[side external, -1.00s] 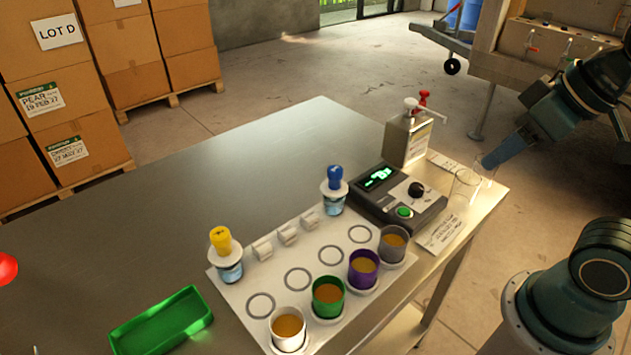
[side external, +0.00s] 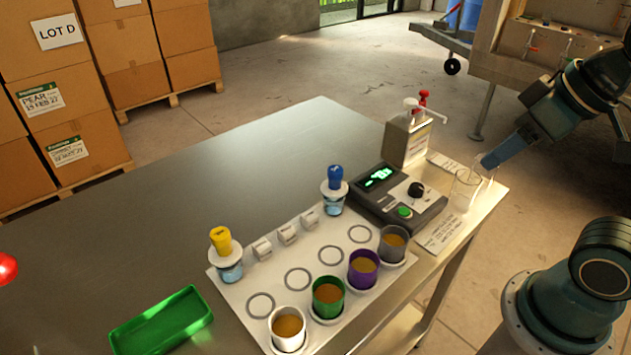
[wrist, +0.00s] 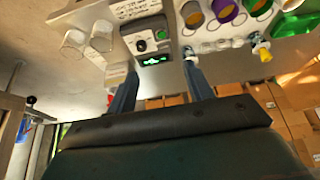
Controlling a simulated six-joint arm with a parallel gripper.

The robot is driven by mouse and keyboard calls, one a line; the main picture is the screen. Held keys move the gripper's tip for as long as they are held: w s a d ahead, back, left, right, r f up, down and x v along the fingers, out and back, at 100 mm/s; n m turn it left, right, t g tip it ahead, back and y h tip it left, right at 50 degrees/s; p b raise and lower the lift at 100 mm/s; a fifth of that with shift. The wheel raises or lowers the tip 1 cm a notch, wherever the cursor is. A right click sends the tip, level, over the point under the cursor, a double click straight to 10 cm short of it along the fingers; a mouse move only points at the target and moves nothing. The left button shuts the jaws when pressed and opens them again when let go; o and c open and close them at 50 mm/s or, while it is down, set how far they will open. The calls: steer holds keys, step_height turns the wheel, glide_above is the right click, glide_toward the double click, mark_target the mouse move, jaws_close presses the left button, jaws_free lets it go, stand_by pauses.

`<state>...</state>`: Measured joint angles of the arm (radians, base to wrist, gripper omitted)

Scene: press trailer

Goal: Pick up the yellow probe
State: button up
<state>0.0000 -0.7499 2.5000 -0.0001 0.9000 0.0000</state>
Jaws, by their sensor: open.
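The yellow probe (side external: 221,240) stands upright with its tip end in a small clear jar of bluish liquid (side external: 230,268) at the left end of the white station board. Its yellow handle also shows at the upper right of the wrist view (wrist: 264,54). My gripper (side external: 487,161) is in the air beyond the right edge of the table, far from the yellow probe. Its two blue fingers are apart and empty in the wrist view (wrist: 158,82). The probe's lower tip is hard to make out through the jar.
A blue-handled probe (side external: 335,178) stands in a second jar. Several cups of brown liquid (side external: 328,295) line the board's front. A meter (side external: 400,200), a pump bottle (side external: 408,138) and clear beakers (side external: 466,187) stand at the right. A green tray (side external: 160,322) lies left. The table's rear is clear.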

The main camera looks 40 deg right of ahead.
steer(key=shift+o, duration=0.3)
stand_by(0.4)
steer(key=n+g+y, duration=0.2)
steer(key=n+y, duration=0.1)
steer(key=n, duration=0.6)
glide_above(221, 232)
steer(key=s+d, duration=0.3)
steer(key=s, duration=0.1)
step_height(221, 232, down, 3)
steer(key=shift+w+d, duration=0.2)
steer(key=shift+f, duration=0.15)
steer(key=shift+x, duration=4.2)
